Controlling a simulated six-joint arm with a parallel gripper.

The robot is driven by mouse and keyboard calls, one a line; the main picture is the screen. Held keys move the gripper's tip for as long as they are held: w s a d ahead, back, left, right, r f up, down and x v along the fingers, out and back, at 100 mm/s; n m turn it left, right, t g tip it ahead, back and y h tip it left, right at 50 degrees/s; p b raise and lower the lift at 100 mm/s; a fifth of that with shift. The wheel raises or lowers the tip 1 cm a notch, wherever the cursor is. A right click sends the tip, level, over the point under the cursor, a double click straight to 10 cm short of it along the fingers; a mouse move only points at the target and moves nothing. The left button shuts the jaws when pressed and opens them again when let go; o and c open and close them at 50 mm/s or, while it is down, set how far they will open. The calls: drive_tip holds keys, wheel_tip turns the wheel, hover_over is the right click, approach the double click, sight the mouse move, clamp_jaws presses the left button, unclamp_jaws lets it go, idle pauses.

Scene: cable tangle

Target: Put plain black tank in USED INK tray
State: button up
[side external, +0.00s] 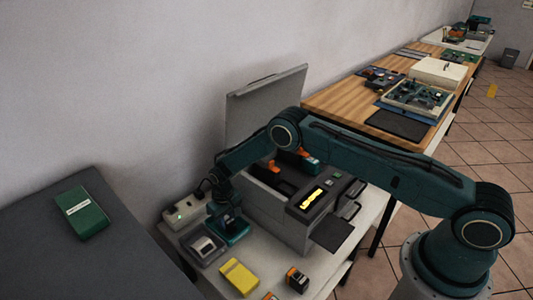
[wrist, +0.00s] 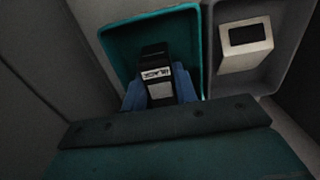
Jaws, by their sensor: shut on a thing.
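My gripper (wrist: 158,92) has its blue fingers shut on a black tank (wrist: 157,66) with a white label that seems to read BLACK. In the wrist view the tank is over or inside a teal tray (wrist: 120,42); I cannot tell whether it touches the floor. In the side view my gripper (side external: 226,208) is low over the teal tray (side external: 238,233), and the tank is hidden. A grey tray (side external: 213,257) beside it holds a pale box with a dark window (wrist: 245,45). No tray lettering is legible.
A printer (side external: 290,227) with raised lid (side external: 265,100) stands close by, right of my gripper. A power strip (side external: 187,212) with a green light lies behind the trays. A yellow box (side external: 239,278) and a small black-and-orange cartridge (side external: 297,279) lie in front. A green box (side external: 82,212) is on the left surface.

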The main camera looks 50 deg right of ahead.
sight(226, 218)
drive_tip(key=shift+f, duration=0.15)
drive_tip(key=o, duration=1)
drive_tip(key=shift+c, duration=0.2)
drive_tip(key=shift+r, duration=0.2)
wheel_tip(226, 218, up, 12)
drive_tip(key=shift+r, duration=0.1)
idle(0.5)
